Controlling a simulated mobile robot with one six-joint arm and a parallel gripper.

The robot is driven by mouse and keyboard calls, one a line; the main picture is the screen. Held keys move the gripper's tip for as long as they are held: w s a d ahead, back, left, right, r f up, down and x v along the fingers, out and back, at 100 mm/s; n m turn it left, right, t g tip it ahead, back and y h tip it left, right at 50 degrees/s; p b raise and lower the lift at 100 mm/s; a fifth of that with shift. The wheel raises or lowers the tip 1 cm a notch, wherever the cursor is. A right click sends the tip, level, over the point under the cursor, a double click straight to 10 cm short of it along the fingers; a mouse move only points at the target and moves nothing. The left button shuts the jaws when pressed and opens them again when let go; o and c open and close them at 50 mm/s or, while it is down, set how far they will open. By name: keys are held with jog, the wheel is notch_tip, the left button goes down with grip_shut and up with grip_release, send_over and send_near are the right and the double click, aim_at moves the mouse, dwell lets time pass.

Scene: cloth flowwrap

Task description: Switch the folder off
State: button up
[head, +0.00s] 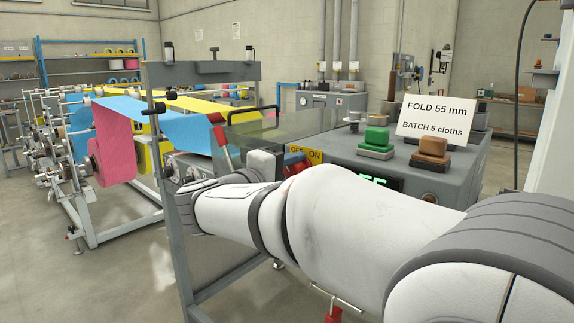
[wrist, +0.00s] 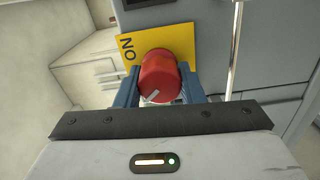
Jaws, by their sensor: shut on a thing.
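In the wrist view the folder's red rotary knob (wrist: 160,74) sits between the two blue fingers of my gripper (wrist: 157,84), which is shut on it. A white pointer line on the knob slants toward the lower left in that view. Behind it is a yellow plate (wrist: 185,38) with "ON" readable, turned over, at its left; the rest of its lettering is hidden. In the head view the yellow plate (head: 303,154) reads "OFF ON" on the front of the grey folder cabinet (head: 345,150).
A lit green display (head: 373,180) is partly covered by my arm. Blue, yellow and pink cloth webs (head: 112,140) run at the left.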

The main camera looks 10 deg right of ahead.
jog(key=shift+n, duration=0.5)
jog(key=o, duration=1)
jog(key=shift+a, duration=0.1)
jog(key=p+v, duration=0.1)
jog(key=v, duration=0.6)
jog(key=shift+s+a, duration=0.25)
jog(key=shift+a, duration=0.05)
jog(key=shift+f, duration=0.1)
